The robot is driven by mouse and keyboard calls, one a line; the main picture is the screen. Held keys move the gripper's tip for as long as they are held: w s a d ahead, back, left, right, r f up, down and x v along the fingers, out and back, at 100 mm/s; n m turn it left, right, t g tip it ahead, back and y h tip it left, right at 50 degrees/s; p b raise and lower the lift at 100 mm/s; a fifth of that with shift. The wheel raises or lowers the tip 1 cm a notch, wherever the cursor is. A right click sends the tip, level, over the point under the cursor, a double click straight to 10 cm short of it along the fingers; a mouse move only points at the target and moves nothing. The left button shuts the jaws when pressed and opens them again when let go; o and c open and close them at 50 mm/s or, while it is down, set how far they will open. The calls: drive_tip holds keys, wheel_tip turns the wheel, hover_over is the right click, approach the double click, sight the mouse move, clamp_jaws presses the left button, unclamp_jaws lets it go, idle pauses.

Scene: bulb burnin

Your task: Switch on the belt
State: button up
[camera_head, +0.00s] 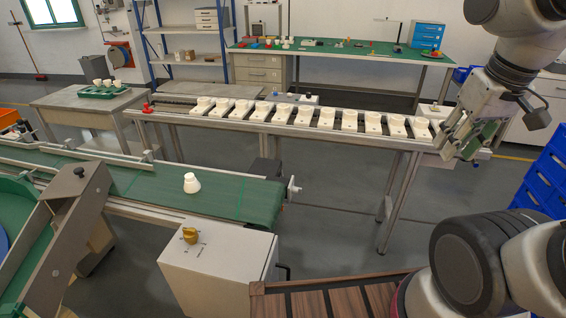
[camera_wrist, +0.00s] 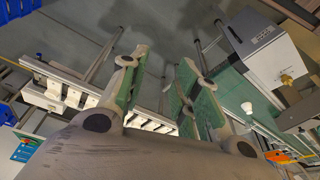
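The green conveyor belt (camera_head: 130,180) runs across the lower left of the head view and carries a white bulb (camera_head: 191,182). A light grey control box (camera_head: 215,270) stands in front of the belt, with a yellow rotary knob (camera_head: 190,235) on its top. In the wrist view the box (camera_wrist: 270,50), the knob (camera_wrist: 287,79) and the bulb (camera_wrist: 247,108) show at the right. The knob's exact setting is too small to tell. My gripper (camera_head: 468,146) is at the upper right of the head view, far from the knob. Its fingers (camera_wrist: 162,62) are apart with nothing between them.
A long rack (camera_head: 200,112) with a row of white sockets crosses the middle, ending close to my gripper. A green-topped bench (camera_head: 340,48) stands behind. Blue crates (camera_head: 545,175) are at the right. A slatted wooden surface (camera_head: 340,300) lies right of the control box.

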drive_tip(key=w+f+g, duration=0.2)
drive_tip(key=f, duration=0.1)
drive_tip(key=w+f+g, duration=0.1)
drive_tip(key=f, duration=0.1)
drive_tip(key=shift+w+a+n, duration=0.35)
drive_tip(key=shift+a+n, duration=0.05)
clamp_jaws()
drive_tip(key=w+a+f, duration=0.3)
drive_tip(key=w+f, duration=0.7)
drive_tip(key=f, duration=0.2)
drive_tip(key=w+a+f+t, duration=0.1)
drive_tip(key=w+a+f, duration=0.2)
drive_tip(key=w+f, duration=0.75)
drive_tip(key=w+a+f, duration=0.4)
drive_tip(key=w+f, duration=0.5)
drive_tip(key=f, duration=0.3)
drive_tip(key=w+a+r+m+t+y, duration=0.2)
drive_tip(key=w+a+m+t+y, duration=0.1)
drive_tip(key=w+a, duration=0.5)
drive_tip(key=w+t, duration=0.1)
drive_tip(key=w, duration=0.2)
drive_tip(key=shift+w+a+r+m+t+y, duration=0.15)
drive_tip(key=shift+a+m+t+y, duration=0.05)
drive_tip(key=shift+m+t+y, duration=0.1)
